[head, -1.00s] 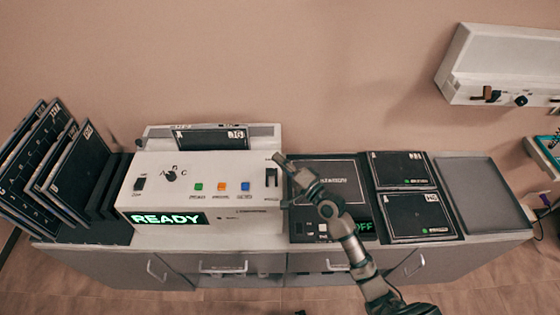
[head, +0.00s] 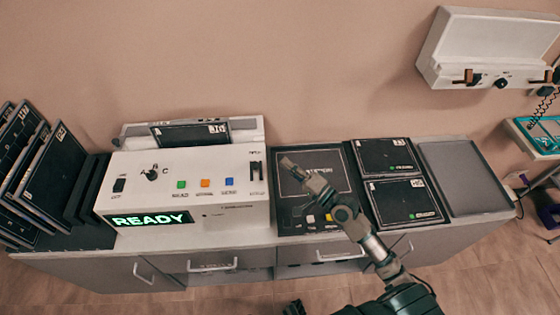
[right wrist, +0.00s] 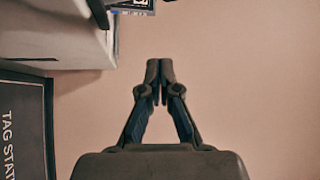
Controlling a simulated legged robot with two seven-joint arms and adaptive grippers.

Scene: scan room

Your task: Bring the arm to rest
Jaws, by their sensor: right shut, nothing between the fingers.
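My right arm comes in from the bottom right in the head view. Its gripper (head: 288,163) is over the left part of the black tag station panel (head: 296,213), just right of the white reader box (head: 188,190). In the right wrist view the gripper (right wrist: 160,70) has its fingertips together, with nothing between them. The wall fills most of the background there, and part of the tag station panel (right wrist: 22,125) shows at the left. A small dark piece at the bottom edge of the head view may belong to my left arm; its gripper cannot be made out.
The reader box shows a lit READY display (head: 150,219) and holds a plate (head: 190,134) at its back. Black plates (head: 52,170) stand in a rack at the left. Two plates lie right of the station, beside an empty grey tray (head: 462,180). A white wall unit (head: 490,50) hangs above.

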